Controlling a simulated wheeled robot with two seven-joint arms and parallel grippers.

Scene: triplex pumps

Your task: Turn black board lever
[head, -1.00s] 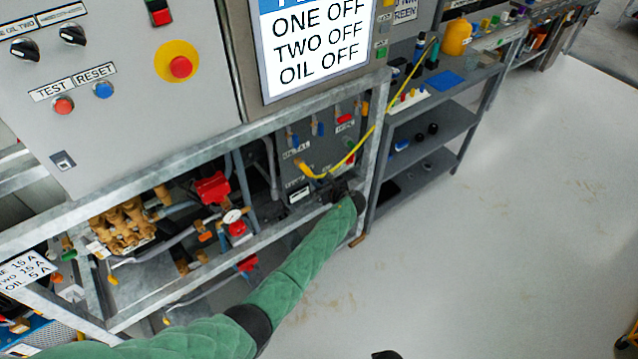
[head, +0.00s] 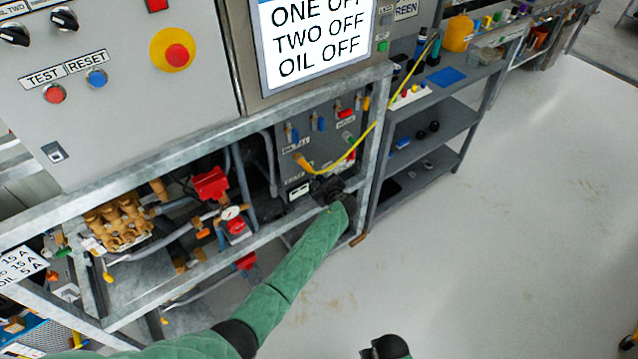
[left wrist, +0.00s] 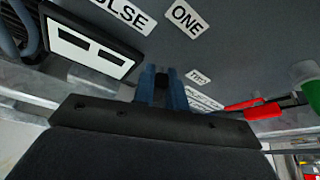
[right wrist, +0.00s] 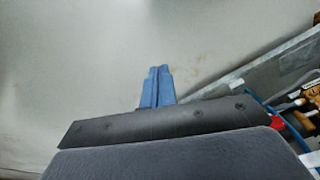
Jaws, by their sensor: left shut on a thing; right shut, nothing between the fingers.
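The dark grey board (head: 280,158) stands inside the metal frame below the screen, with several small coloured levers on it. My left gripper (head: 328,186) is at the board's lower part, where its fingers are hard to make out. In the left wrist view its blue fingers (left wrist: 164,88) are close together against the board, shut on a small dark piece, the black lever (left wrist: 162,72). The lever is mostly hidden between the fingers, so its angle cannot be told. My right gripper (right wrist: 157,85) is shut and empty, over pale floor in the right wrist view.
A red lever (left wrist: 252,110) and a green part (left wrist: 313,92) are to the right of my left fingers. A white-framed meter (left wrist: 92,45) is to their left. A yellow cable (head: 358,147) crosses the board. Metal frame bars surround it. The floor (head: 500,200) at right is clear.

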